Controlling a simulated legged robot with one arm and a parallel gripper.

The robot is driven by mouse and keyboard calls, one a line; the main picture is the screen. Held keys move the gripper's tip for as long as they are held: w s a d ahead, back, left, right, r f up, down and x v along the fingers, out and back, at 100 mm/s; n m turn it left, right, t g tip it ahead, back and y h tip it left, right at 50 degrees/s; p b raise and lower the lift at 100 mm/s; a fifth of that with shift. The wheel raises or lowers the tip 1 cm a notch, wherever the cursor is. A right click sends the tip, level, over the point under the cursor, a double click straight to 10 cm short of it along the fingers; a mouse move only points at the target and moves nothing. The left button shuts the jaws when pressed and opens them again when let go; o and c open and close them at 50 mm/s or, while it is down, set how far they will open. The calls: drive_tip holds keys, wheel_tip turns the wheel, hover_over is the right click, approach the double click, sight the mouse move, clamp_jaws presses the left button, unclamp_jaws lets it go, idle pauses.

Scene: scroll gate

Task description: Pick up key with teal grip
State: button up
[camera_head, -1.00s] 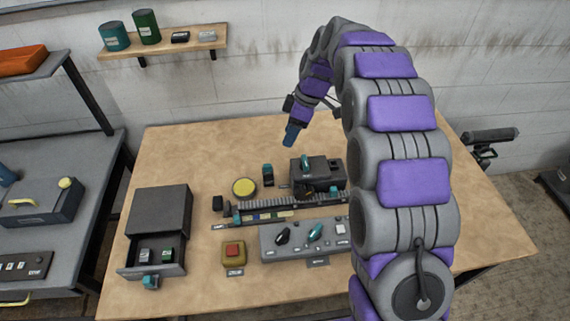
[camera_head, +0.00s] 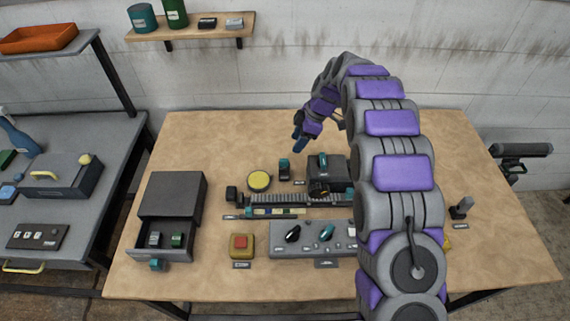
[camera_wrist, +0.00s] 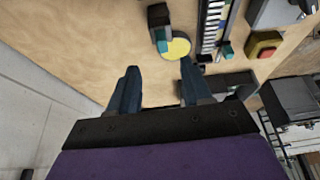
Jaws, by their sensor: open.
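A small upright dark piece with a teal top (camera_head: 284,168) stands on the table behind the yellow disc; it looks like the key with the teal grip, but its shape is too small to be sure. A similar dark and teal piece (camera_wrist: 160,28) shows beside the disc in the wrist view. Another teal grip (camera_head: 322,160) stands on the dark box to its right. My gripper (camera_head: 299,146) hangs above the back of the table, a little behind and right of the upright piece. In the wrist view my gripper (camera_wrist: 158,72) has its blue fingers apart with nothing between them.
The yellow disc (camera_head: 259,181) and a toothed rail (camera_head: 290,200) lie in front. A grey panel (camera_head: 284,243) with knobs, a red button (camera_head: 240,243) and a dark cabinet with an open drawer (camera_head: 168,250) stand nearer. The table's back left is clear.

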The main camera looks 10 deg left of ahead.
hover_over(285, 159)
drive_tip(key=d, duration=0.2)
wheel_tip(285, 159, down, 4)
drive_tip(key=x, duration=0.1)
drive_tip(key=b+x, duration=0.1)
drive_tip(key=x, duration=0.3)
drive_tip(key=shift+w+f, duration=0.1)
drive_tip(key=shift+w, duration=0.15)
clamp_jaws()
